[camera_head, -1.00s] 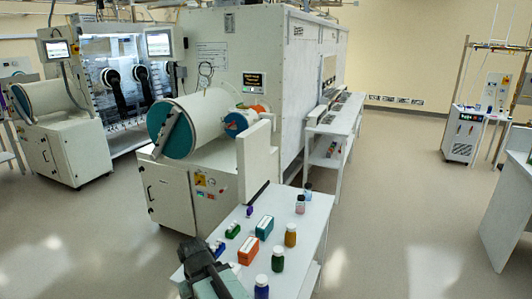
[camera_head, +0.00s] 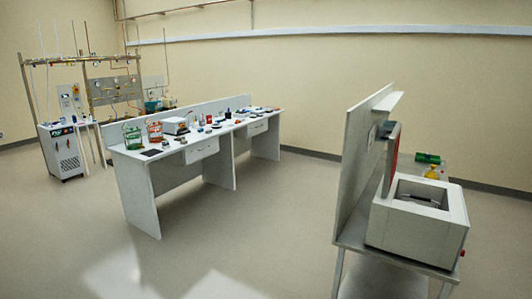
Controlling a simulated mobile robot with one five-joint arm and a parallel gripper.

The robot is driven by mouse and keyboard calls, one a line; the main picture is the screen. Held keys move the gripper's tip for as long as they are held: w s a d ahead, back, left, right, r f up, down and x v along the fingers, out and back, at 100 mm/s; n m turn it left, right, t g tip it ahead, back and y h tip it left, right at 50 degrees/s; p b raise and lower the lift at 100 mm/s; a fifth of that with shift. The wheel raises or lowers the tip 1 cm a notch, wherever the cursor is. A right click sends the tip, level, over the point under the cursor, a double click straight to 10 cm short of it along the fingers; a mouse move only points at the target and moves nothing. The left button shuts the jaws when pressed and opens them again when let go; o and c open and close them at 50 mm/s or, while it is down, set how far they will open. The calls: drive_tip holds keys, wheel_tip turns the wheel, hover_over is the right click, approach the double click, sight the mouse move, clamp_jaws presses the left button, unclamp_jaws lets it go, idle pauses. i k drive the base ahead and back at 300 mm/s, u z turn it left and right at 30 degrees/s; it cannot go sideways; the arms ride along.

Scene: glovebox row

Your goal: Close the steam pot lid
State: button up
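A pale grey boxy appliance (camera_head: 410,240) stands on a stand at the right, and it looks like the steam pot. Its top is open, showing a rectangular well with a dark interior. A raised lid (camera_head: 391,158) with a reddish inner face stands upright at its left back edge. A small red knob shows on its right side. My gripper is not in view in the head view, so its state does not show.
A tall grey panel (camera_head: 365,150) stands behind the appliance. A green cylinder (camera_head: 428,158) and a yellow item (camera_head: 432,172) lie beyond it. A long white bench (camera_head: 165,158) with several small items is at the left centre. Floor (camera_head: 270,220) between is clear.

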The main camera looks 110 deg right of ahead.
sight(394, 139)
drive_tip(key=z, duration=4.75)
drive_tip(key=i, duration=1.7)
